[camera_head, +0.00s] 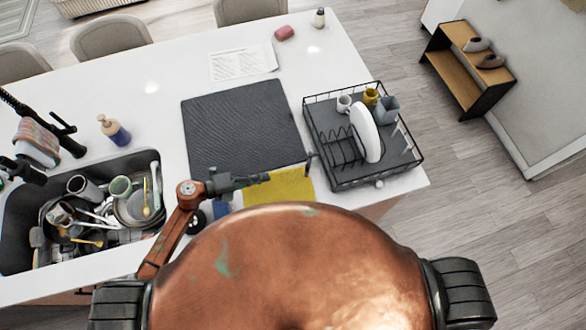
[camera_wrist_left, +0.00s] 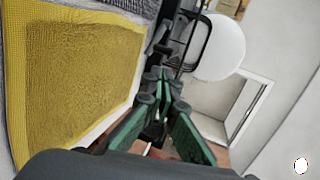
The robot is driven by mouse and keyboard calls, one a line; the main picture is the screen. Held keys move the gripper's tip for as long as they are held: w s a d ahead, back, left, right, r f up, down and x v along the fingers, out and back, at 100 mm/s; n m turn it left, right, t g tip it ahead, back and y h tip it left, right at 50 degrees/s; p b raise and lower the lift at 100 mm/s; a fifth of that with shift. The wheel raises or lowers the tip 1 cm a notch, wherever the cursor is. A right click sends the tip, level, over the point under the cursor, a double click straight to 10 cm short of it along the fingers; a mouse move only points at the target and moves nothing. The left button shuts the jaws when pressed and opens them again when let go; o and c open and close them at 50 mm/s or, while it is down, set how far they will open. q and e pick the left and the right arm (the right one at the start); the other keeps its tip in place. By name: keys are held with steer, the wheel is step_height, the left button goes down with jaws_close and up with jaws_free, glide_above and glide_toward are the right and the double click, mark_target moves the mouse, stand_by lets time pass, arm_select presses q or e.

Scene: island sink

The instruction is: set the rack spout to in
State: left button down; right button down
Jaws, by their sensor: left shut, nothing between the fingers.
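The black wire dish rack (camera_head: 350,185) stands at the right end of the counter. A small pale knob (camera_head: 379,183) shows at its front edge; I cannot tell whether this is the spout or which way the spout is set. My left gripper (camera_head: 266,177) is over the yellow cloth, left of the rack and apart from it. In the left wrist view its green fingers (camera_wrist_left: 166,76) are together with nothing between them. Beyond them are dark rack wires (camera_wrist_left: 202,38) and a white round shape, apparently the plate (camera_wrist_left: 222,48). My right gripper is not in view.
The rack holds an upright white plate (camera_head: 365,133) and several cups. A dark mat (camera_head: 240,120) and yellow cloth (camera_head: 285,187) lie left of it. The sink (camera_head: 20,225), full of dishes, is at far left. The counter's front edge is close.

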arm_select(q)
steer(key=b+x, duration=0.2)
steer(key=x, duration=0.7)
steer(key=shift+w+d+f, duration=0.1)
steer(key=shift+d+f, duration=0.15)
steer(key=shift+d, duration=0.1)
steer(key=shift+w+d, duration=0.3)
steer(key=shift+d, duration=0.7)
steer(key=shift+w+d, duration=0.3)
steer(key=shift+d, duration=0.7)
